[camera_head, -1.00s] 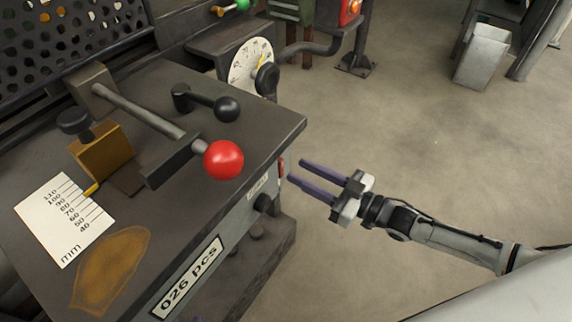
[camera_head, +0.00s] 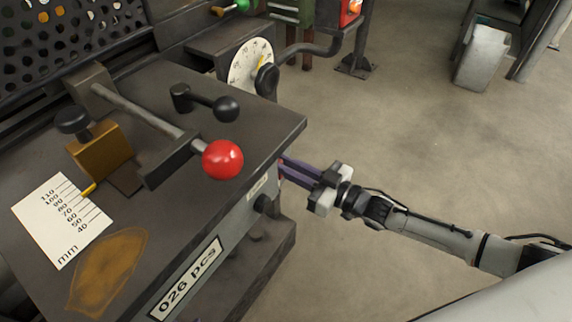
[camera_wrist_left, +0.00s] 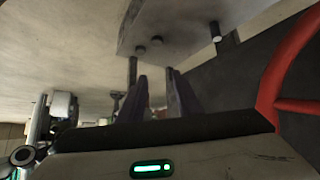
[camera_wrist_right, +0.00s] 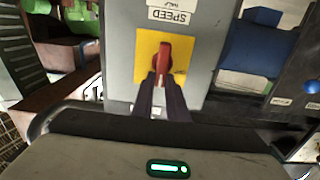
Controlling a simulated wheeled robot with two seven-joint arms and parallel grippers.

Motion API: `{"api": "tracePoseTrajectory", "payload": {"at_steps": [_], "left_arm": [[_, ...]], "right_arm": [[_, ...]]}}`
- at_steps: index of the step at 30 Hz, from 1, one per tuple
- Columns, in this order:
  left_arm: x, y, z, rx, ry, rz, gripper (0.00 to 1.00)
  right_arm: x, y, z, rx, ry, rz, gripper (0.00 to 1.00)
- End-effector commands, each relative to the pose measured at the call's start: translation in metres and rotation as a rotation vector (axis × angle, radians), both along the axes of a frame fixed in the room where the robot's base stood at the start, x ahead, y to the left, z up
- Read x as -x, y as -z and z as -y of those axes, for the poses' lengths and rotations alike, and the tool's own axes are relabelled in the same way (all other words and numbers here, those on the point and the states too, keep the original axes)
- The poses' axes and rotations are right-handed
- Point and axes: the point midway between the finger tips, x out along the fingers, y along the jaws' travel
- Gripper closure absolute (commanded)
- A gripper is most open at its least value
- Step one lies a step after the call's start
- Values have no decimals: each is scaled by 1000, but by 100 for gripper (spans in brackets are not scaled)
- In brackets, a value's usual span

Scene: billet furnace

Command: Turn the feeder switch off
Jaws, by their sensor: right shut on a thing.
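A red switch handle (camera_wrist_right: 165,53) sits on a yellow plate (camera_wrist_right: 143,46) on a grey panel in the right wrist view. The handle stands upright in that view. My right gripper (camera_wrist_right: 162,82) is shut on it, a dark finger on each side. In the head view my right gripper (camera_head: 289,170) comes in from the right and reaches the bench's right side, where its fingertips and the switch are largely hidden. My left gripper (camera_wrist_left: 157,80) shows only in the left wrist view, its fingers apart with nothing visible between them.
The bench top carries a lever with a red ball (camera_head: 222,159), a black-knobbed lever (camera_head: 226,108) and a millimetre scale (camera_head: 60,215). A dial (camera_head: 249,66) stands behind. A red wheel rim (camera_wrist_left: 285,75) is near my left gripper.

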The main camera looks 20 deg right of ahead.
Motion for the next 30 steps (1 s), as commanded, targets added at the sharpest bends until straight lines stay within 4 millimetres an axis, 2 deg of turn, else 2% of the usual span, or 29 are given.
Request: {"api": "tracePoseTrajectory", "payload": {"at_steps": [11, 30], "left_arm": [[0, -2, 0, -1, 0, 0, 69], [0, -1, 0, -1, -1, -1, 69]], "right_arm": [[2, 0, -2, 69, 1, 54, 100], [10, 6, -12, 513, 1, 400, 100]]}}
